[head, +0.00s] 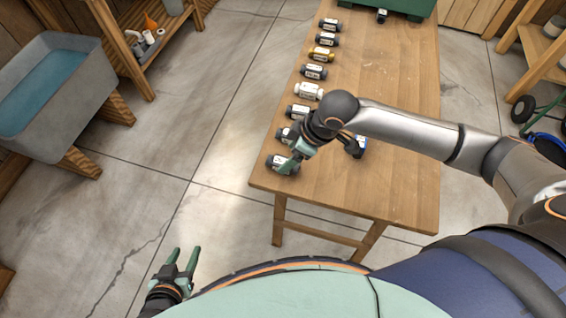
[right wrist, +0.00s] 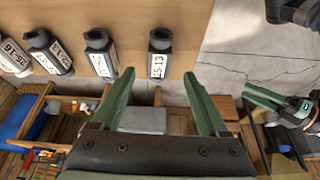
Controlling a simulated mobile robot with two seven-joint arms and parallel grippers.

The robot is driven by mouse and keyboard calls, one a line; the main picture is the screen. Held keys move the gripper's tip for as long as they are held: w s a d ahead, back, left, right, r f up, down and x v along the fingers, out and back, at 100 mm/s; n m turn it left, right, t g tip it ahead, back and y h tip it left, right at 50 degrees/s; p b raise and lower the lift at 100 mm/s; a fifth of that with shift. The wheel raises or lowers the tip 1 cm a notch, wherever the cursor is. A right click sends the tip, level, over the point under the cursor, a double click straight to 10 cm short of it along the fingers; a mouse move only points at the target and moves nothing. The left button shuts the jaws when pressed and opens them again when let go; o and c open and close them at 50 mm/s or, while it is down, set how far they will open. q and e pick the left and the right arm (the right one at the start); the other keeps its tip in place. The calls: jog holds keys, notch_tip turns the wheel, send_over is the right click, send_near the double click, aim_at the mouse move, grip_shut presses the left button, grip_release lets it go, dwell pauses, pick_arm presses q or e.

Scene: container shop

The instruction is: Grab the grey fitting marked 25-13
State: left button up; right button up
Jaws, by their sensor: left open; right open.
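A row of capped fittings with white labels runs along the left edge of the wooden table. The nearest, a dark grey fitting (head: 278,162), lies at the table's near corner. It also shows in the right wrist view (right wrist: 159,42), where its label seems to end in 13; the rest is hard to read. My right gripper (head: 292,162) is open beside this fitting. In the right wrist view its fingertips (right wrist: 158,74) frame the fitting, with nothing clearly gripped. My left gripper (head: 182,260) is open and empty over the floor, left of the table.
More fittings stretch away along the table (head: 390,190), including a white one (head: 308,91) and a yellow one (head: 321,53). A green box (head: 400,6) stands at the far end. A grey sink (head: 55,90) is at left.

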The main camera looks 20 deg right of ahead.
aim_at(283, 161)
jog(key=x, duration=0.5)
jog(key=shift+f, duration=0.15)
jog(key=shift+c, duration=0.2)
grip_shut()
